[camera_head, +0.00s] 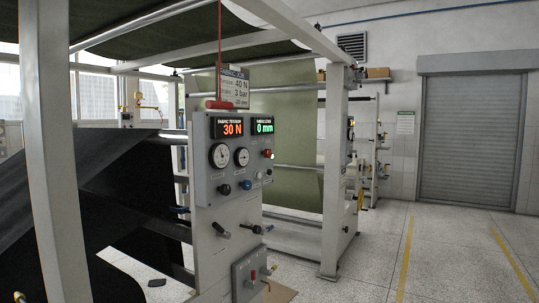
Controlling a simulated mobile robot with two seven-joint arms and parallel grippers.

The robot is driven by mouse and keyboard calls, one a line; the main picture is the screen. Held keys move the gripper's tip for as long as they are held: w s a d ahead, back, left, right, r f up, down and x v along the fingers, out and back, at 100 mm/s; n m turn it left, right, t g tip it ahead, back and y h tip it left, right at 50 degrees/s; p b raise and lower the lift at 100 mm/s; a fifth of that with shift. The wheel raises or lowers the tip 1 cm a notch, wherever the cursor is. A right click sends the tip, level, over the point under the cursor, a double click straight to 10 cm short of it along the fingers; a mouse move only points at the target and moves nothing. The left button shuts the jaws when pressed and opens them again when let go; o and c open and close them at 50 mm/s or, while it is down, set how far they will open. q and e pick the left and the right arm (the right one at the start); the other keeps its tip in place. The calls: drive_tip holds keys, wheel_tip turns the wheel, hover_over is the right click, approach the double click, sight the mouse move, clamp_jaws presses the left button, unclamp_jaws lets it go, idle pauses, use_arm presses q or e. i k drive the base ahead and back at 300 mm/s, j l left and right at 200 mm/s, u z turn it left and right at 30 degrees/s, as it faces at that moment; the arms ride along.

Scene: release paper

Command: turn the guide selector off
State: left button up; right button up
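A grey control panel (233,160) stands on a white machine post left of centre. It has a red display (230,128) reading 30 N and a green display (264,126) reading 0 mm. Below are two round gauges, a red button (267,153), a black knob (224,189) and a blue knob (246,184). Lower on the post are a dark-handled lever or selector (221,230) and another dark control (257,229). Their labels are too small to read, so I cannot tell which is the guide selector or its setting. Neither gripper is in view.
A small box with valves (250,274) sits low on the post. A white upright (52,150) and dark fabric (110,200) fill the left. Green fabric (290,150) hangs behind the panel. Open floor (430,250) with yellow lines lies right, before a roller shutter (468,140).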

sight(267, 153)
drive_tip(key=i+l, duration=0.25)
drive_tip(key=i+l+u, duration=0.1)
drive_tip(key=i+l, duration=0.15)
drive_tip(key=l, duration=0.25)
drive_tip(key=i+l, duration=0.5)
drive_tip(key=l, duration=0.25)
drive_tip(key=i+l+u, duration=0.1)
drive_tip(key=i+l, duration=0.15)
drive_tip(key=l, duration=0.15)
